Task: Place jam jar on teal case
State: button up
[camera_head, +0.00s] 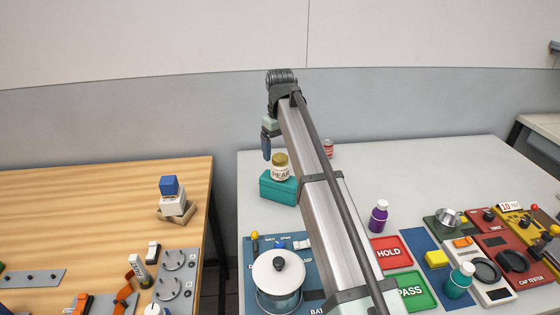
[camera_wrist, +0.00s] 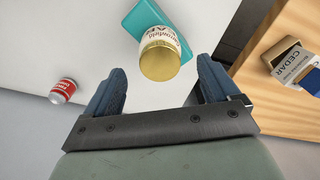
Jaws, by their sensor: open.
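The jam jar (camera_head: 281,173) has a gold lid and a pale label reading PEAR. It stands upright on top of the teal case (camera_head: 279,190) near the left edge of the white table. In the wrist view the jar (camera_wrist: 162,50) shows lid-first, with part of the teal case (camera_wrist: 143,18) behind it. My gripper (camera_head: 266,146) is beside and a little above the jar in the head view. In the wrist view its blue fingers (camera_wrist: 161,66) are spread apart, with the jar's lid just past the gap. They hold nothing.
A small red-labelled can (camera_head: 328,149) stands behind my arm; it also shows in the wrist view (camera_wrist: 63,91). A pot (camera_head: 279,276), a purple bottle (camera_head: 379,217) and HOLD (camera_head: 390,251) and PASS trays stand nearer. A wooden table (camera_head: 90,215) is left across a gap.

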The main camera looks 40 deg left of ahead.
jog(key=shift+r, duration=2.15)
